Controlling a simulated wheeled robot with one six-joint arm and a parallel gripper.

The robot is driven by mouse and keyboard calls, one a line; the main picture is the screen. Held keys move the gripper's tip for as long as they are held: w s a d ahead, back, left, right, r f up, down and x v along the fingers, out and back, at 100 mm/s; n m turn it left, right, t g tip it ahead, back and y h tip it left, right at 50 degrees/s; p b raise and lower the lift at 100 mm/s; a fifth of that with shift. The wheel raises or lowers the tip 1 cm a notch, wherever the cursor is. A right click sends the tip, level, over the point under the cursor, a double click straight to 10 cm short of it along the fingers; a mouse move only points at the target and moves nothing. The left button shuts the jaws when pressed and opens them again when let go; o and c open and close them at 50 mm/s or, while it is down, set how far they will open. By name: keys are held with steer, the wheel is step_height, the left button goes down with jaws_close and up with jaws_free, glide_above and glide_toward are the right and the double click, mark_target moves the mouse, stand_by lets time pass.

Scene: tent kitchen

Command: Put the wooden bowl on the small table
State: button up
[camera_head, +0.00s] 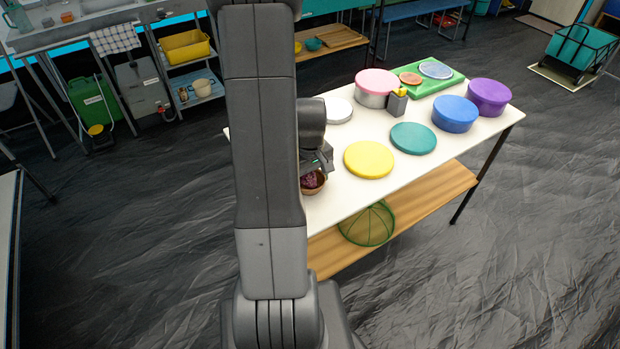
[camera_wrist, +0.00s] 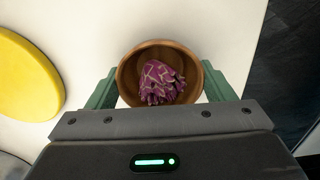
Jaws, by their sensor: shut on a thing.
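The wooden bowl (camera_head: 317,190) is at the front left part of the white table (camera_head: 333,208), partly hidden behind my arm. In the wrist view the round brown bowl (camera_wrist: 129,78) holds a crumpled purple thing with pale lines (camera_wrist: 158,84). My gripper (camera_wrist: 160,88) has its green fingers on both sides of the bowl and is shut on it. In the head view my gripper (camera_head: 318,168) is just above the bowl. I cannot tell whether the bowl rests on the tabletop or hangs a little above it. Which table is the small one is not clear.
A yellow disc (camera_head: 369,159), a teal disc (camera_head: 413,138) and blue (camera_head: 455,114), purple (camera_head: 488,97) and pink (camera_head: 376,88) round tins stand on the white table. A green board (camera_head: 450,78) lies at its back. Another table edge (camera_head: 9,235) shows at far left. Dark floor is open.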

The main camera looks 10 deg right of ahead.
steer(key=o, duration=1)
steer(key=shift+f, duration=0.1)
step_height(320, 180, up, 12)
steer(key=shift+r+p, duration=0.2)
steer(key=shift+p, duration=0.45)
step_height(320, 180, down, 13)
steer(key=shift+b, duration=0.8)
steer(key=shift+w+r+p, duration=0.1)
steer(key=shift+r+p, duration=0.3)
steer(key=shift+r, duration=1.05)
